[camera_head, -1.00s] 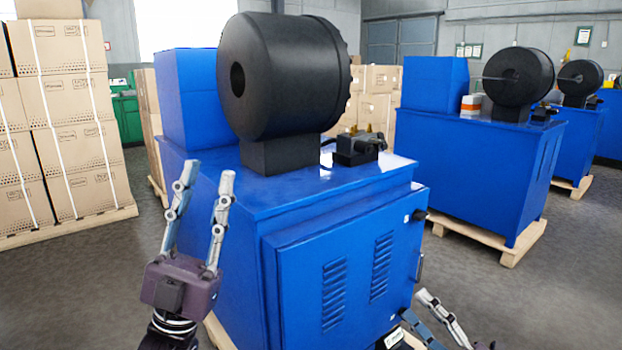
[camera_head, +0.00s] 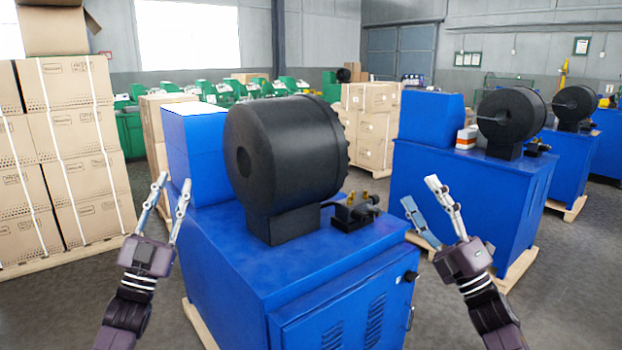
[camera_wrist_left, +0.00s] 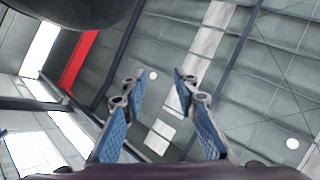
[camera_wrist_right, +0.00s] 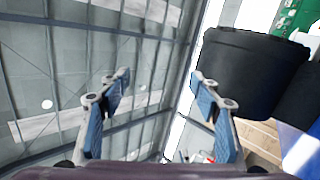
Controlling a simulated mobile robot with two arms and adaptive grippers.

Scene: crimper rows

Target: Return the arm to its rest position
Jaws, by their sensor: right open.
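My left gripper (camera_head: 166,205) is raised at the left of the near blue machine in the head view, fingers pointing up. It is open and empty; its spread fingers (camera_wrist_left: 157,95) show in the left wrist view against the ceiling. My right gripper (camera_head: 431,206) is raised at the right of the same machine, fingers up and tilted left. It is open and empty; its fingers (camera_wrist_right: 160,95) show apart in the right wrist view. Both arms come up from the bottom of the head view.
The near blue crimper (camera_head: 240,270) with its black drum head (camera_head: 300,150) stands between my grippers. A second blue crimper (camera_head: 470,190) stands behind my right gripper. Stacked cartons (camera_head: 65,150) are at the left. Grey floor (camera_head: 570,270) is clear at the right.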

